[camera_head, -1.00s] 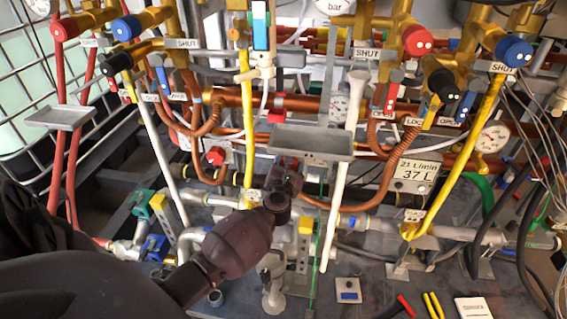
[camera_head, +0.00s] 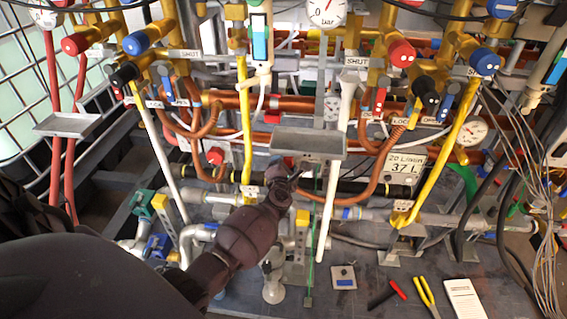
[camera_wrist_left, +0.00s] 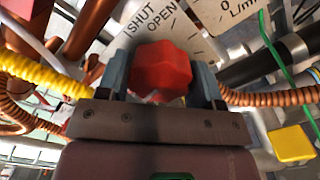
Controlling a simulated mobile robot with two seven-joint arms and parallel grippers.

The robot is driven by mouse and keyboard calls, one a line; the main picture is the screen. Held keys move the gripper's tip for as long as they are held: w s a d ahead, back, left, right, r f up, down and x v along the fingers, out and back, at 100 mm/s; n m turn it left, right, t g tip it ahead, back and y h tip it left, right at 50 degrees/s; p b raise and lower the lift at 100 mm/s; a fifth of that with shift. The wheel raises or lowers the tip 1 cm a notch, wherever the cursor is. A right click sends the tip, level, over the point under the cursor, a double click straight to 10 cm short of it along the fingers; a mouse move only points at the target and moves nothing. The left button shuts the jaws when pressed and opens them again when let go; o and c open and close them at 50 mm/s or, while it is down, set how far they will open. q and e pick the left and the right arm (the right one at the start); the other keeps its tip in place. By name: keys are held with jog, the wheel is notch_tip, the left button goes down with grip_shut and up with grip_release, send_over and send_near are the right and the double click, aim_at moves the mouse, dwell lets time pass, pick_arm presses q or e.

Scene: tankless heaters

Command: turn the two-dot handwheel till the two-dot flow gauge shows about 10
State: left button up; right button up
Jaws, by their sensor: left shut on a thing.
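My left gripper (camera_head: 284,168) reaches in to the lower middle of the pipework, below a small grey tray. In the left wrist view, its two fingers are shut on a red faceted handwheel (camera_wrist_left: 162,70), one on each side. A plate (camera_wrist_left: 165,22) lettered SHUT and OPEN lies behind the handwheel. A panel (camera_wrist_left: 238,12) marked 0 and L/min shows at the top edge; its reading is cut off. In the head view the held handwheel is hidden, and I cannot see its dots. A display box (camera_head: 402,168) appears to read 20 L/min and 3.7 L. My right gripper is out of view.
The grey tray (camera_head: 308,145) hangs just above my gripper. Another red handwheel (camera_head: 215,155) is to the left. Red (camera_head: 402,53) and blue (camera_head: 487,63) two-dot knobs are at upper right. Pliers (camera_head: 427,297) lie on the bench. A round dial (camera_head: 472,130) is at right.

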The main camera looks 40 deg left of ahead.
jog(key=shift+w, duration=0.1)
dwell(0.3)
pick_arm(q)
jog(key=o, duration=0.9)
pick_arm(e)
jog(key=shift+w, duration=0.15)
pick_arm(q)
jog(key=shift+o, duration=0.2)
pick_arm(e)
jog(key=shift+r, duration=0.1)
pick_arm(q)
jog(key=p+v, duration=0.2)
jog(key=v, duration=0.9)
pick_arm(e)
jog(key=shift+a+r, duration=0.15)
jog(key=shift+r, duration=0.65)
pick_arm(q)
jog(key=shift+a, duration=0.1)
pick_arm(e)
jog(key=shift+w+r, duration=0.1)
